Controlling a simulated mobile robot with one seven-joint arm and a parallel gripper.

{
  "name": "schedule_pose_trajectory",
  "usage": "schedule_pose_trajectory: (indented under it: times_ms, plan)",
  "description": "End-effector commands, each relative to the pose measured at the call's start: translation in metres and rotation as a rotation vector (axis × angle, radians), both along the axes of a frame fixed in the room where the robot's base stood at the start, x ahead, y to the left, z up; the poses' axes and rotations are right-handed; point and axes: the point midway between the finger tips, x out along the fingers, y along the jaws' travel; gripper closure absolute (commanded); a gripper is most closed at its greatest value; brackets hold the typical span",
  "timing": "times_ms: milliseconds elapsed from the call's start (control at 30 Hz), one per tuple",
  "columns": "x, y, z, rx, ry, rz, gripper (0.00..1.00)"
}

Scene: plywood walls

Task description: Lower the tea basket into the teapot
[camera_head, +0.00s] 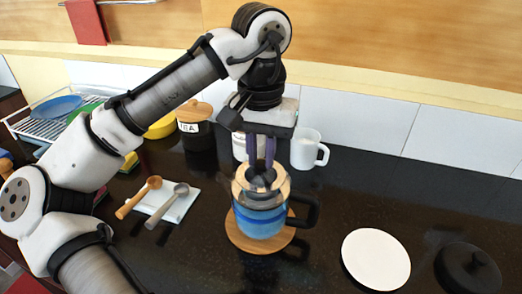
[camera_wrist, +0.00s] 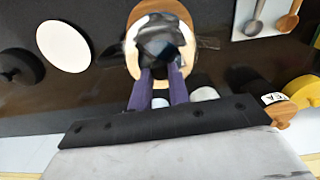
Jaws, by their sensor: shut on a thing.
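The teapot (camera_head: 262,222) is glass with a blue lower part, a pale wooden-coloured rim and a black handle on the right. It stands on a round wooden trivet (camera_head: 232,238). My gripper (camera_head: 262,160) points down over its mouth, with purple fingers shut on the dark tea basket (camera_head: 262,176). The basket's top shows at the mouth, within the rim; how deep it sits is hidden. In the wrist view, my gripper (camera_wrist: 160,76) reaches the dark basket (camera_wrist: 158,44), which the pale rim surrounds.
A white plate (camera_head: 376,260) and a black lid (camera_head: 467,268) lie to the right. A white mug (camera_head: 308,150) and a tea canister (camera_head: 195,126) stand behind. Two spoons lie on a white tray (camera_head: 180,206) at left. Counter between teapot and plate is clear.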

Motion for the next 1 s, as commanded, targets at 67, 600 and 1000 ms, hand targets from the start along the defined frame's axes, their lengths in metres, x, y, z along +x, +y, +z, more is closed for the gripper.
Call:
schedule_pose_trajectory:
  times_ms: [67,600,1000]
  plan:
    - [0.000,0.000,0.000,0.000,0.000,0.000,1.00]
    - [0.000,0.000,-0.020,-0.001,0.001,-0.001,1.00]
    - [0.000,0.000,-0.022,0.000,0.000,0.000,1.00]
